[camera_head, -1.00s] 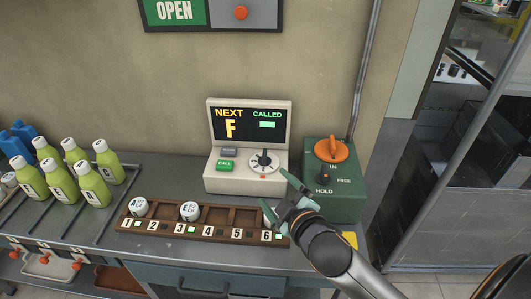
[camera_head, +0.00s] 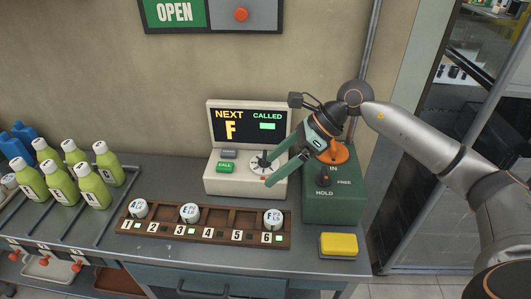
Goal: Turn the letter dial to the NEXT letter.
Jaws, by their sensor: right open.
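The letter dial (camera_head: 257,164) is a white round dial with a dark knob on the sloped front of the cream call console (camera_head: 218,185). The console's screen (camera_head: 231,128) reads NEXT with a yellow F, and CALLED with a green block. My right gripper (camera_head: 263,170) comes in from the right, its green fingers spread open at the dial's right side. The fingers hide part of the dial, and I cannot tell whether they touch the knob. My left gripper is not in view.
A numbered wooden rack (camera_head: 165,228) in front holds white lettered cups, one marked F (camera_head: 273,217) in slot 6. A green box (camera_head: 340,208) with an orange handle stands right of the console, and a yellow sponge (camera_head: 339,244) lies before it. Green bottles (camera_head: 97,193) stand left.

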